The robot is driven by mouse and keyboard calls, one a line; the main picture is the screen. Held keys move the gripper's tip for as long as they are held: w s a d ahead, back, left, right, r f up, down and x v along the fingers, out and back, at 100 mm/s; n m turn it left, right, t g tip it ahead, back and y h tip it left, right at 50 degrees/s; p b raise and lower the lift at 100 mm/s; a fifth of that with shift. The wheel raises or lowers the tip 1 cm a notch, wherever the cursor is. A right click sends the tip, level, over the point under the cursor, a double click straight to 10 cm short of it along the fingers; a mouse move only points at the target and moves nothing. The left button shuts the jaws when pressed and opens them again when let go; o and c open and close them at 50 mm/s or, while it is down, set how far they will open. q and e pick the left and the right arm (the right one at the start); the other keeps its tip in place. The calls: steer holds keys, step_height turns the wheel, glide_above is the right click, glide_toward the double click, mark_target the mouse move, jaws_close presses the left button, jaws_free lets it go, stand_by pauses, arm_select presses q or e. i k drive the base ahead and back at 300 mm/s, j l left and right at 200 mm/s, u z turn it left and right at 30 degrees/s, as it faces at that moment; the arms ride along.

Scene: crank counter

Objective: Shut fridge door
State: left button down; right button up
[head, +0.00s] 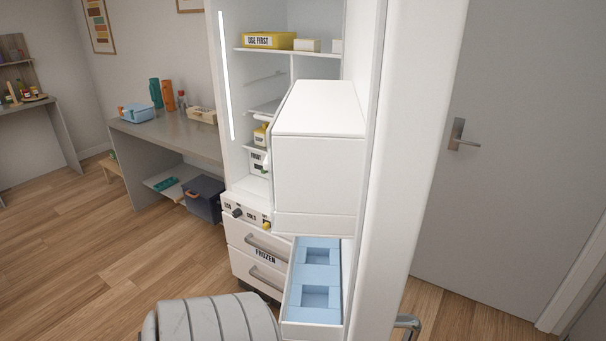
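The fridge (226,130) stands open in the middle of the head view, with lit white shelves inside. Its door (420,120) is a tall white panel swung wide open toward me, seen nearly edge-on. A large white box-like compartment (318,180) and a lower bin with light blue inserts (291,312) are on the door's inner side and hide part of the interior. A metal handle (408,324) shows at the door's outer side, low at the bottom edge. Neither of my grippers is in view.
Two drawers, one marked FROZEN (265,256), are at the fridge's base. A grey desk (165,135) with bottles and boxes stands left of the fridge, with a dark bin (203,199) below. A grey room door (510,170) is at right. Wood floor is clear at left.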

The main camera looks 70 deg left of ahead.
mark_target(355, 157)
steer(key=i+u, duration=0.15)
steer(key=u, duration=0.25)
steer(key=i+u, duration=0.15)
steer(key=u, duration=0.25)
steer(key=i+l+u, duration=0.1)
steer(key=u, duration=0.3)
steer(key=i+l+u, duration=0.1)
steer(key=u, duration=0.35)
steer(key=i+l+u, duration=0.1)
steer(key=l+u, duration=0.15)
steer(key=u, duration=0.15)
steer(key=i+l+u, duration=0.15)
steer(key=u, duration=0.15)
steer(key=i+l+u, duration=0.1)
steer(key=l+u, duration=0.15)
steer(key=l, duration=0.1)
